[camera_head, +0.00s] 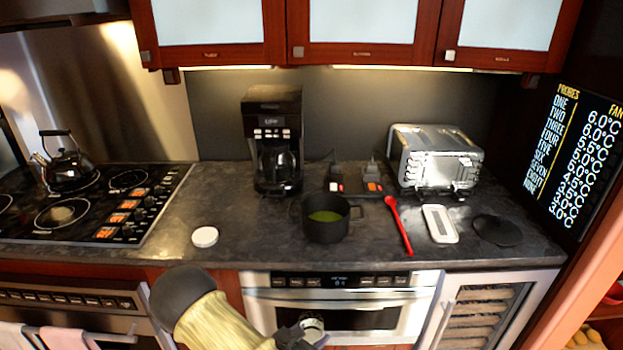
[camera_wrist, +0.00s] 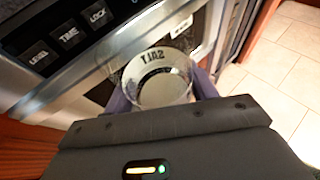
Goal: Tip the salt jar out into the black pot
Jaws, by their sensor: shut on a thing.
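The salt jar (camera_wrist: 163,88) is a clear glass jar with a dark SALT label, held between my gripper's fingers in the wrist view. Its open round mouth shows, with pale contents inside. In the head view the jar (camera_head: 312,326) is at the bottom, in front of the microwave drawer and below the counter edge. My gripper (camera_head: 303,332) is shut on it. The black pot (camera_head: 326,232) stands on the counter behind and above the jar, apart from it, with something green inside.
A white round lid (camera_head: 205,236) lies left of the pot. A red spoon (camera_head: 399,226), a white dish (camera_head: 440,224) and a black disc (camera_head: 497,230) lie to its right. A coffee maker (camera_head: 273,137) and a toaster (camera_head: 436,160) stand behind. The microwave drawer (camera_head: 340,300) is under the counter.

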